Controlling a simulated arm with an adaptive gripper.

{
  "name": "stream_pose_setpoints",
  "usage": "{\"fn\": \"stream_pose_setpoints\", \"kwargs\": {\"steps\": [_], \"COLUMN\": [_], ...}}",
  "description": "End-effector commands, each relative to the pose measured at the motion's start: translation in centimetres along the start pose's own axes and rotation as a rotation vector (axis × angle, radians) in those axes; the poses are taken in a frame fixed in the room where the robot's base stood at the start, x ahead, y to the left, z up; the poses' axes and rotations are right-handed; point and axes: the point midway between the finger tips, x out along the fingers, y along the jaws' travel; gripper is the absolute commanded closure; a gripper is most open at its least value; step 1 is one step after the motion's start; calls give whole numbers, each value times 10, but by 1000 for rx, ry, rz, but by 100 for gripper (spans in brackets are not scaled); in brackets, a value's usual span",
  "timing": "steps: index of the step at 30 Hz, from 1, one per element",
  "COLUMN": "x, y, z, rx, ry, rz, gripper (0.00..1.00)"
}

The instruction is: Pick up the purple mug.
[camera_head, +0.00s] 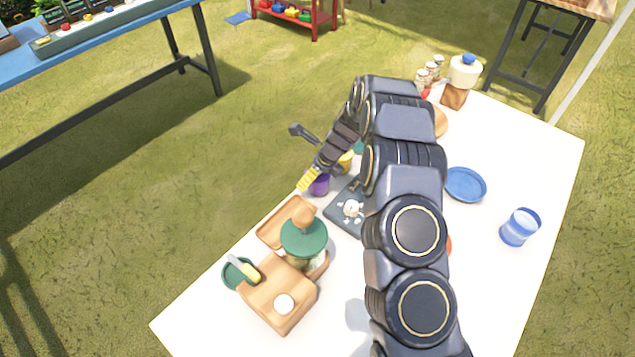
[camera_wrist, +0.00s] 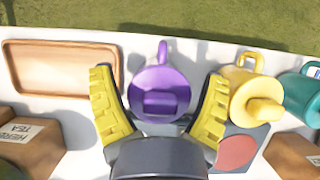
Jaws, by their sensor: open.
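The purple mug (camera_wrist: 160,94) stands on the white table near its far edge, its handle pointing to the table edge in the wrist view. My gripper (camera_wrist: 158,100) is open, with one yellow finger on each side of the mug and a visible gap on the left. In the wrist view I cannot tell whether the fingers touch it or how high they are. In the head view the purple mug (camera_head: 319,187) is partly hidden behind my gripper (camera_head: 308,180).
A yellow mug (camera_wrist: 252,92) stands close on the right, with a teal mug (camera_wrist: 300,92) beyond it. A wooden tray (camera_wrist: 62,46) lies to the left. Brown tea boxes (camera_wrist: 28,140) are at lower left. A dark board with a red circle (camera_wrist: 238,150) lies at lower right.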

Motion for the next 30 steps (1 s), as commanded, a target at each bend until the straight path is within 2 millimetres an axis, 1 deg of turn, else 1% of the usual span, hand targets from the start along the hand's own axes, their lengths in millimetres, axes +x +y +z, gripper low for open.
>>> {"fn": "stream_pose_setpoints", "kwargs": {"steps": [2,3,5,6,9,19,22,26,29,30], "x": [0,0,-1,-1,-1,-1,-4,-14,-26,-32], "y": [0,0,0,0,0,0,-1,-1,-1,-1], "z": [0,0,0,0,0,1,2,6,11,13], "rx": [0,0,0,0,0,0,-1,-2,-2,-2], "ry": [0,0,0,0,-1,-1,-2,-4,-3,-2], "rz": [0,0,0,0,0,-1,-1,-3,-3,-3], "gripper": [23,32,58,74,76,77,77,77,77,77]}}
